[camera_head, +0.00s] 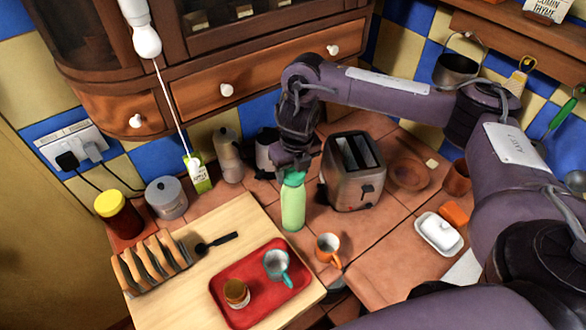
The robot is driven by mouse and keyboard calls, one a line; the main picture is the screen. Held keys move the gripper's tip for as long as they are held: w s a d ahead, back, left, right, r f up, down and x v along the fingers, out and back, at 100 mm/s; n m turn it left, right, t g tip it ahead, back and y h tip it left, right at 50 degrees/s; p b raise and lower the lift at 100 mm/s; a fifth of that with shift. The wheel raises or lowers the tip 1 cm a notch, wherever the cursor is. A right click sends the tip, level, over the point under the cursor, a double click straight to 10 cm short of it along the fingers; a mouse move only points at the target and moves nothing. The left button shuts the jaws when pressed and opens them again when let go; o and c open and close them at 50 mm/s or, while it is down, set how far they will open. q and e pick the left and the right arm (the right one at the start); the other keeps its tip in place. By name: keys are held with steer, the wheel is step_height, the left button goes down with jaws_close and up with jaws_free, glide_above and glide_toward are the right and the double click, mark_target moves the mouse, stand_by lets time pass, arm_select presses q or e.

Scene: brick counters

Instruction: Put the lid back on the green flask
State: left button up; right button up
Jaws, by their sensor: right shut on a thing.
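The light green flask (293,208) stands upright on the tiled counter, just left of the toaster. A darker teal-green lid (294,177) shows at its top, directly above the flask body. My right gripper (293,163) points down from above and is shut on the lid. The fingers partly hide the lid. I cannot tell from this view whether the lid is seated or sits slightly above the neck. My left gripper is not in view.
A metal toaster (353,172) stands close right of the flask. A moka pot (229,157) stands behind left.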

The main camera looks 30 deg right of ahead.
steer(key=o, duration=1.5)
steer(key=shift+r+p, duration=0.75)
steer(key=shift+r, duration=2.75)
jaws_close()
